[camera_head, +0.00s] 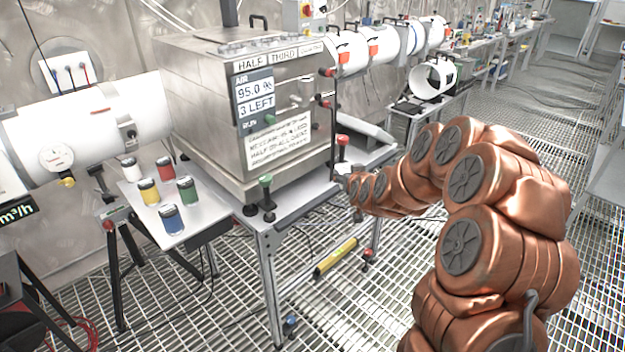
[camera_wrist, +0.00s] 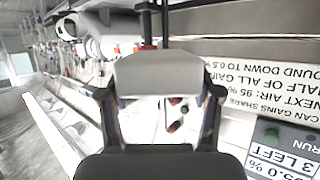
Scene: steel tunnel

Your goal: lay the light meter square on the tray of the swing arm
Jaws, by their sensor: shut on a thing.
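My gripper (camera_wrist: 160,92) is shut on a pale grey block, which I take to be the light meter (camera_wrist: 158,72). The block spans the two dark fingers in the wrist view; its face and markings cannot be read. In the head view my gripper (camera_head: 344,176) is small and partly hidden by my arm, close to the front right corner of the steel box. A pale flat surface (camera_head: 368,134) shows behind it, right of the box; I cannot tell whether this is the swing arm's tray.
The steel box (camera_head: 205,95) bears printed signs and a display reading 95.0 % and 3 LEFT. A side shelf (camera_head: 198,212) at left holds several coloured jars. A yellow tube (camera_head: 336,256) lies low beside the bench. Grated floor (camera_head: 400,270) is open at the right.

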